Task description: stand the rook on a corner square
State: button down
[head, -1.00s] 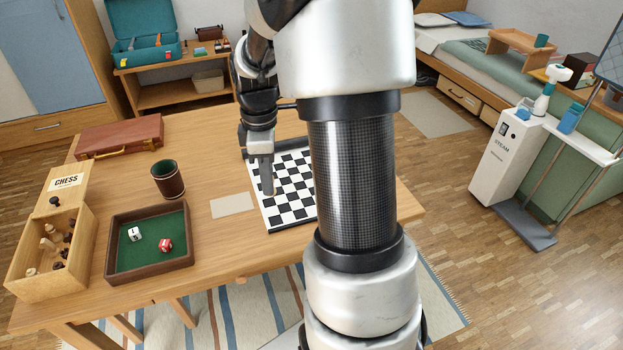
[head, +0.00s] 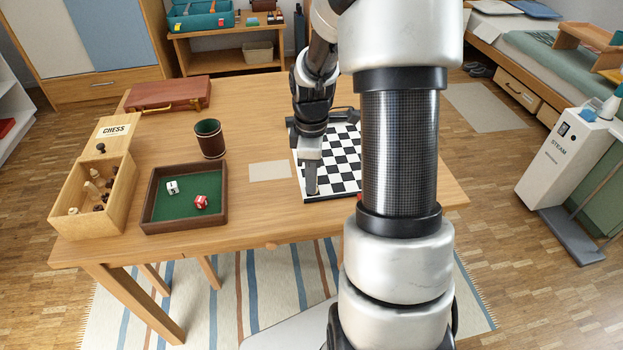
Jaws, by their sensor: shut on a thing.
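The black-and-white chessboard (head: 346,170) lies on the wooden table, its right part hidden behind my arm. My gripper (head: 311,188) points down over the board's near-left corner area. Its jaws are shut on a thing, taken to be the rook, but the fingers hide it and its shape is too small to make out. I cannot tell whether it touches the board. No other piece shows on the visible part of the board.
An open wooden chess box (head: 75,205) with several pieces stands at the left. Beside it are a green-lined dice tray (head: 183,226) with two dice, a leather cup (head: 210,139) and a pale card (head: 269,171). A brown case (head: 168,94) lies at the back left.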

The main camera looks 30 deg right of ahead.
jog(key=shift+f, duration=0.15)
jog(key=c, duration=1.6)
grip_release()
jog(key=shift+c, duration=0.2)
notch_tip(320, 180, up, 12)
jog(key=p, duration=0.3)
jog(key=shift+r, duration=0.2)
